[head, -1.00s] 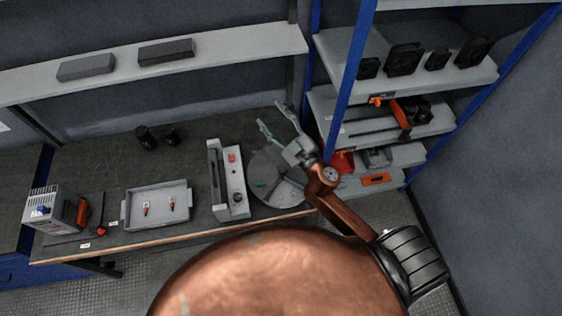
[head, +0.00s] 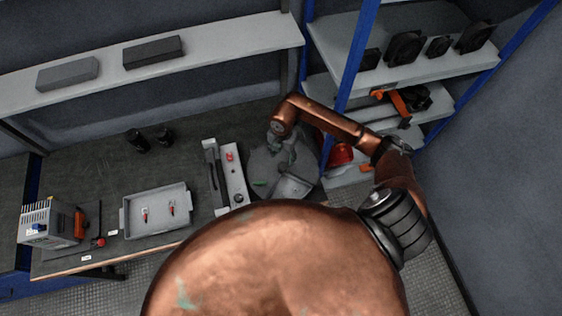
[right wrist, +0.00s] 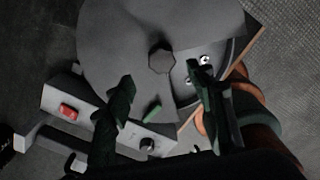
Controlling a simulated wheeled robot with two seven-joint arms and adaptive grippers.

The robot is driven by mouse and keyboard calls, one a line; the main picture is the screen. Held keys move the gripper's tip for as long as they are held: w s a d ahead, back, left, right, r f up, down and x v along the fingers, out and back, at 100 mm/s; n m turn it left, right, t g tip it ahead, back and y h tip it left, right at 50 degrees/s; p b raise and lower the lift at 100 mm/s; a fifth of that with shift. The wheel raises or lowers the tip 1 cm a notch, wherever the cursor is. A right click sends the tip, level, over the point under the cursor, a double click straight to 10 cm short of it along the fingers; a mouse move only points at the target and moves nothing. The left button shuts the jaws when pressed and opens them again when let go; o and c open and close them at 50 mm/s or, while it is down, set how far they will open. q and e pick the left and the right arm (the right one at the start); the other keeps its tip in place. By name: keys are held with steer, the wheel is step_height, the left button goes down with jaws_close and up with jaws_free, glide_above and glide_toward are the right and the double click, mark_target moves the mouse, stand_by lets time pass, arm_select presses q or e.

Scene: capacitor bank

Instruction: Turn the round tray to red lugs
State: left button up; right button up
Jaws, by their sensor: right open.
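The round grey tray (head: 258,160) lies on the bench, partly hidden by my right arm in the head view. In the right wrist view its disc cover (right wrist: 110,40) has a dark faceted centre knob (right wrist: 162,60) and a green mark (right wrist: 152,112). An opening at the right shows shiny metal pieces (right wrist: 205,60); I see no red lugs there. My right gripper (right wrist: 160,76) is open above the tray, its two dark green fingers apart, with the knob appearing between and just beyond their tips. I cannot tell whether they touch the cover. My left gripper is not in view.
A grey unit (head: 228,175) with a red button (right wrist: 68,109) and a black knob stands left of the tray. A shallow bin (head: 158,228) with two red-marked items sits further left. Shelving with a blue post (head: 362,50) rises at the right.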

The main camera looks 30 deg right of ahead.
mark_target(283, 166)
steer(key=shift+s+f, duration=0.1)
steer(key=shift+f, duration=3.5)
steer(key=shift+c, duration=0.7)
jaws_close()
